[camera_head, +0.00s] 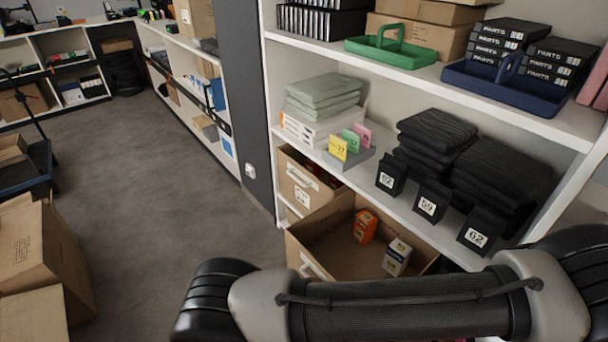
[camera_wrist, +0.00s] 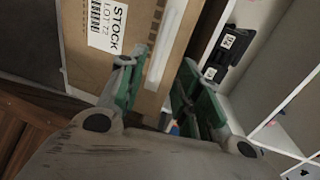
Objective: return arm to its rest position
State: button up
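My gripper (camera_wrist: 160,88) shows in the wrist view, its two green-padded fingers spread apart. I see nothing held between them. A cardboard carton (camera_wrist: 85,62) with a white label reading "STOCK LOT 72" lies beyond the left finger and fills the upper left of that view. In the head view, my arm crosses the bottom right in front of the shelving, and my gripper is out of sight there.
The white shelf unit (camera_head: 425,75) stands close at right. An open cardboard drawer (camera_head: 330,234) juts from it, holding an orange box (camera_head: 365,226) and a white box (camera_head: 397,257). Cartons (camera_head: 42,262) stand at lower left. The grey floor (camera_head: 165,190) between is clear.

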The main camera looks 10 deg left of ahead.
jog(key=s+d+m+g, duration=0.2)
jog(key=d+m, duration=0.4)
jog(key=m, duration=0.2)
jog(key=w+d+r+m+g+y, duration=0.2)
jog(key=w+d+r+m+g, duration=0.15)
jog(key=r+m, duration=0.6)
jog(key=w+d+r+m+g+y, duration=0.2)
jog(key=w+d+r+m+g, duration=0.25)
jog(key=r, duration=0.85)
jog(key=w+d+r+m+g+y, duration=0.1)
jog(key=w+d+r+m+g, duration=0.3)
jog(key=r+m, duration=0.65)
jog(key=s+d+r+m+t+y, duration=0.2)
jog(key=s+d+r+m, duration=0.1)
jog(key=d+r, duration=0.4)
jog(key=s+d+r+m+t+y, duration=0.2)
jog(key=d+r+m, duration=0.3)
jog(key=d, duration=0.7)
jog(key=s+d+r+m+t+y, duration=0.2)
jog(key=s+d+r+m+t, duration=0.1)
jog(key=d+r, duration=0.7)
jog(key=shift+s+d+m, duration=0.25)
jog(key=shift+s+m, duration=0.5)
jog(key=shift+s, duration=0.2)
